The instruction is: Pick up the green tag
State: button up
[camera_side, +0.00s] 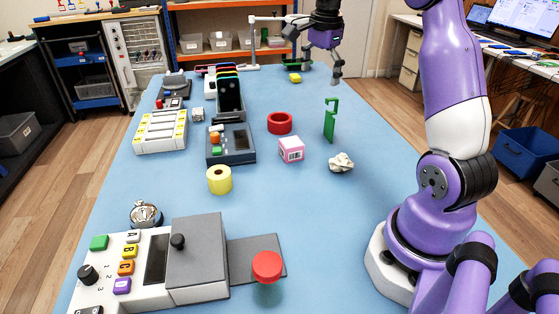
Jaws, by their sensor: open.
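A thin green upright piece with a notched top (330,121) stands on the blue table, right of the middle. I cannot tell whether it is the green tag; no lettering shows on it. A small dark-and-green item (292,66) lies at the far end of the table. My gripper (322,68) is open, fingers pointing down, above the far part of the table. It appears empty and is apart from the upright green piece, which stands nearer the camera.
A red ring (279,123), a pink cube (291,150), a crumpled white lump (341,162) and a yellow roll (219,180) lie mid-table. A yellow block (295,78) is near my gripper. A grey control box (197,254) fills the near left.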

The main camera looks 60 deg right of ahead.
aim_at(333, 99)
jog(key=d+f+m, duration=0.1)
jog(key=d, duration=0.1)
jog(key=s+d+f+m, duration=0.1)
jog(key=d+m, duration=0.1)
jog(key=d+f+m, duration=0.1)
jog(key=shift+s+d+f+g+y, duration=0.15)
jog(key=shift+d+g+y, duration=0.15)
jog(key=shift+d+g, duration=0.1)
jog(key=shift+m, duration=0.3)
notch_tip(333, 99, down, 5)
jog(key=shift+d+r, duration=0.1)
jog(key=shift+r, duration=0.05)
jog(key=shift+f, duration=2.8)
jog(key=c, duration=1)
